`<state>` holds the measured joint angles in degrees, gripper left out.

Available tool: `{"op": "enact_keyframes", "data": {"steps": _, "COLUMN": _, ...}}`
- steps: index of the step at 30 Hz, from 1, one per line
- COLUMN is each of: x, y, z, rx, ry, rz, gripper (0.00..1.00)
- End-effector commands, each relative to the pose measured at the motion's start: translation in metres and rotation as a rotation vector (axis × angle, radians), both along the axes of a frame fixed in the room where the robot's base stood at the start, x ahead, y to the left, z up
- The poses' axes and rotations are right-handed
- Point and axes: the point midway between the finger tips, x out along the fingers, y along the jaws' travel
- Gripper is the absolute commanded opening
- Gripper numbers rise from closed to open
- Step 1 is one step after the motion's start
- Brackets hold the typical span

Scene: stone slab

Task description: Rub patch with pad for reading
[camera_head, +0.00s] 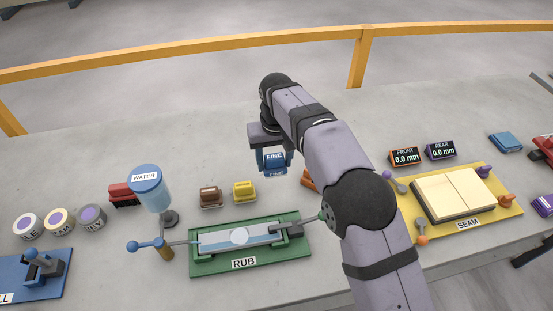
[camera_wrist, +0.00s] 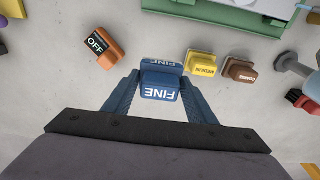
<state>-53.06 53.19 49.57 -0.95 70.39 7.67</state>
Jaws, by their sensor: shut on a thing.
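A blue pad marked FINE (camera_wrist: 161,88) is between the fingers of my gripper (camera_head: 275,160), which is shut on it. In the head view the FINE pad (camera_head: 276,162) is above the slab, behind the green RUB board. The RUB board (camera_head: 205,268) carries a clamped light bar (camera_head: 215,239) with a round pale patch (camera_head: 239,236) on it. A yellow pad marked MEDIUM (camera_wrist: 202,65) and a brown pad (camera_wrist: 239,70) lie beside the gripper; they also show in the head view, the yellow pad (camera_head: 244,191) and the brown pad (camera_head: 210,197).
An orange block reading OFF (camera_wrist: 101,47) is near the gripper. A WATER bottle (camera_head: 148,190) stands left of the RUB board. The yellow SEAM board (camera_head: 480,225) and FRONT (camera_head: 405,157) and REAR (camera_head: 440,150) displays, both 0.0 mm, are at right. A red brush (camera_head: 122,193) lies at left.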

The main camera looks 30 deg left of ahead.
Motion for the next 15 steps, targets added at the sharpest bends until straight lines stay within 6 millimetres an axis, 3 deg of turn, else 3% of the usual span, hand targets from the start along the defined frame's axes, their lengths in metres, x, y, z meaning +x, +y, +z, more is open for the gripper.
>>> {"op": "enact_keyframes", "data": {"steps": 15, "x": -0.042, "y": 0.035, "z": 0.079, "rx": 0.003, "ry": -0.001, "rz": 0.092, "gripper": 0.33}}
